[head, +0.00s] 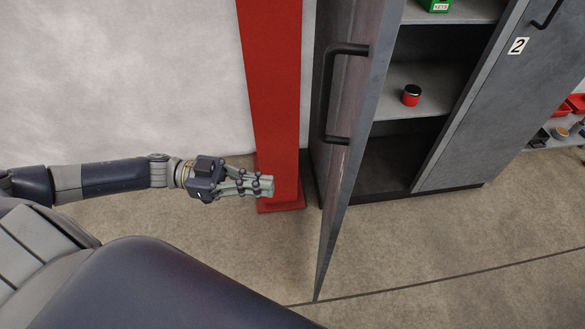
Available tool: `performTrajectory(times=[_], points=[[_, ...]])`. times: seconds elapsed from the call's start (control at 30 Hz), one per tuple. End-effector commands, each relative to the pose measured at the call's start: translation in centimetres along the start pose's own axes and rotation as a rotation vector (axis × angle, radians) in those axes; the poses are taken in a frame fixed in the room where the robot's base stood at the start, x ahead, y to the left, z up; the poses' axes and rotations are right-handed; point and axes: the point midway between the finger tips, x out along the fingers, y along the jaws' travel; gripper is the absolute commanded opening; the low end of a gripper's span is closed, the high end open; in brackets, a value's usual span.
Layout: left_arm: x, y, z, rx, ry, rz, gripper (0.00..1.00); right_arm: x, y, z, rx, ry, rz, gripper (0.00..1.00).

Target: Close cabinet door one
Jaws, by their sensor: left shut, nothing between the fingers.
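An open cabinet door (362,112) stands swung out toward me, seen nearly edge-on, with a black bar handle (328,95) on its left face. It belongs to the grey cabinet (445,145), whose shelves show behind it. No number shows on this door; a closed door beside it, to the right, carries a "2" (517,46). My left gripper (270,186) is shut and empty, left of the open door and apart from it, in front of the foot of a red post. My right gripper is not in view.
The red post (272,80) stands against the white wall, left of the cabinet. A red jar with a black lid (411,95) and a green box (436,5) sit on the cabinet shelves. Red bins (574,104) show at the far right. The concrete floor (430,235) in front is clear.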

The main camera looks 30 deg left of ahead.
Motion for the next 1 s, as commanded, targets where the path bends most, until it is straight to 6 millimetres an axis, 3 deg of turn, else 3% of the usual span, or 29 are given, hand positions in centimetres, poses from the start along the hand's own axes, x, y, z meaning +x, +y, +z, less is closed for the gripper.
performTrajectory(times=[0.2, 0.5, 0.7, 1.0], points=[[4.5, -0.1, -0.4, 0.003, 0.007, -0.002, 0.00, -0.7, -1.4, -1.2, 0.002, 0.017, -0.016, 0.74], [10.4, -0.2, -0.3, 0.003, 0.005, -0.003, 0.00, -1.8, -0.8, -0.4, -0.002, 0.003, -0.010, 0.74], [12.4, -0.2, -0.1, 0.003, 0.001, -0.004, 0.00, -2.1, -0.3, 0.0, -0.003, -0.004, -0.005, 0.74], [12.8, -0.2, 0.0, 0.002, -0.001, -0.005, 0.00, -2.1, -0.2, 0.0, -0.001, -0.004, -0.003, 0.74]])
